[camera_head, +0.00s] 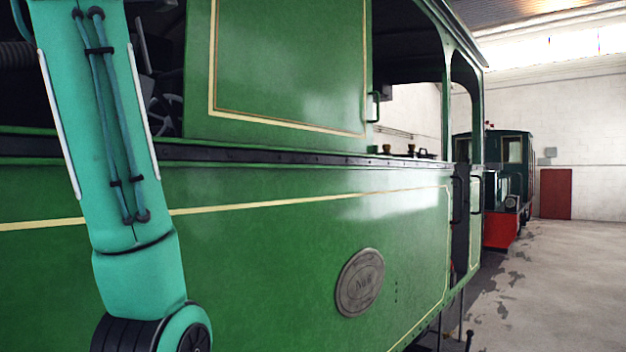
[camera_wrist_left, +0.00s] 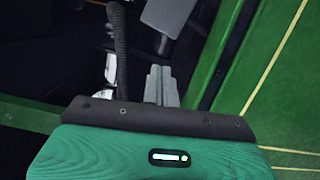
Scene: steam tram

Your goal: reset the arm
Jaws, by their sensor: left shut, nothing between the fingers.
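My left arm (camera_head: 130,190) hangs across the left of the head view, in front of the green steam tram (camera_head: 250,270). Its black-ringed joint is at the bottom edge, and the gripper itself is outside that view. In the left wrist view my left gripper (camera_wrist_left: 160,72) shows as two grey fingers, shut together and empty. Behind them is a dark opening, with green bodywork (camera_wrist_left: 285,70) with a yellow line to the right. How far the fingers are from the tram I cannot tell. My right arm and gripper are in neither view.
A black hose (camera_wrist_left: 118,50) is left of the fingers in the left wrist view. The tram has an oval plate (camera_head: 360,282) and open cab doorways. Another engine with a red front (camera_head: 502,228) stands farther back. The concrete floor (camera_head: 570,290) at right is clear.

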